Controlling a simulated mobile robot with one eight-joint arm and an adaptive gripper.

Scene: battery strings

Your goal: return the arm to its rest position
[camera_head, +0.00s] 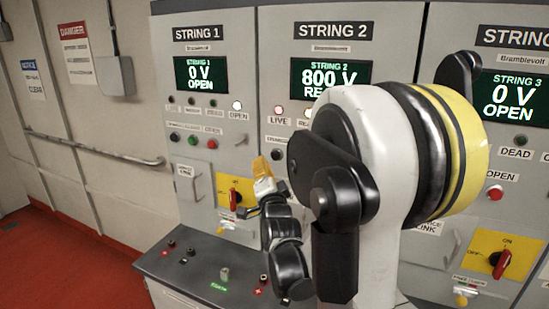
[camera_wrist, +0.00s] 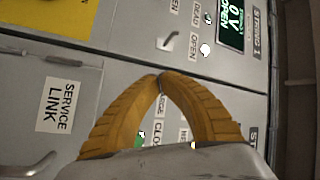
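My gripper (camera_head: 262,172) has orange-yellow fingers and is raised in front of the STRING 1 cabinet (camera_head: 205,101) in the head view. In the wrist view, the ribbed fingers of my gripper (camera_wrist: 160,77) curve together and meet at their tips, with nothing visible between them. The cabinet face fills the wrist view sideways. It shows a SERVICE LINK label (camera_wrist: 60,106) and the STRING 1 display (camera_wrist: 230,22). My arm is bent and covers much of the STRING 2 cabinet in the head view.
The STRING 1 display (camera_head: 201,75) reads 0 V OPEN. The STRING 2 display (camera_head: 328,77) reads 800 V, its lower line partly hidden. The STRING 3 display (camera_head: 512,97) reads 0 V OPEN. A grey bench (camera_head: 190,262) stands below my gripper. Red floor (camera_head: 70,262) is clear at left.

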